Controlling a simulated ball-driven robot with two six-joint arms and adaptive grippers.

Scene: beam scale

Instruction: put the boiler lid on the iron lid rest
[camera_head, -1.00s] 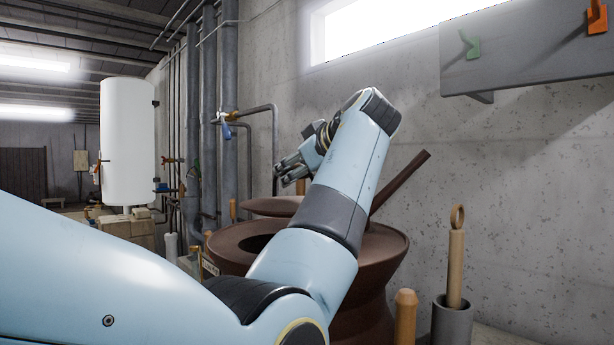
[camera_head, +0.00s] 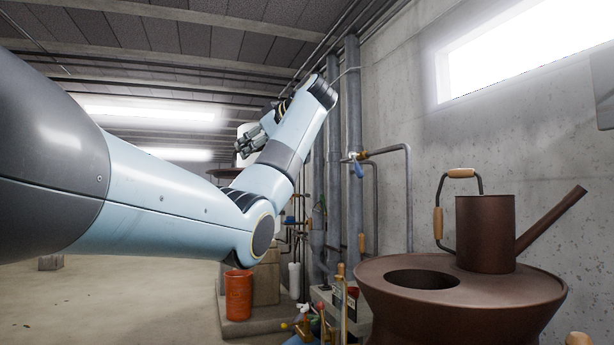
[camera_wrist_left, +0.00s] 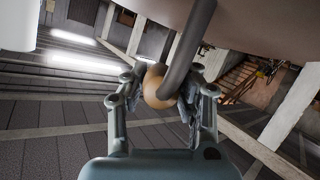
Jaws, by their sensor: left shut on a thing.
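The brown boiler lid (camera_head: 224,172) hangs from my left gripper (camera_head: 243,146) in the head view, well left of the boiler and partly hidden by my arm. In the left wrist view, the fingers are shut around the round wooden grip (camera_wrist_left: 156,88) on the lid's dark curved handle (camera_wrist_left: 187,45). The lid's brown face (camera_wrist_left: 255,28) fills the top of that view. The brown boiler (camera_head: 455,300) stands at right, its round opening uncovered. I cannot make out the iron lid rest in either view. My right gripper is not in view.
A brown spouted can (camera_head: 485,235) with wooden grips stands on the boiler top. An orange bucket (camera_head: 238,295) stands below my forearm. Several coloured handled items cluster at bottom centre. Pipes (camera_head: 353,150) run along the wall. The floor (camera_head: 110,305) at left is largely open.

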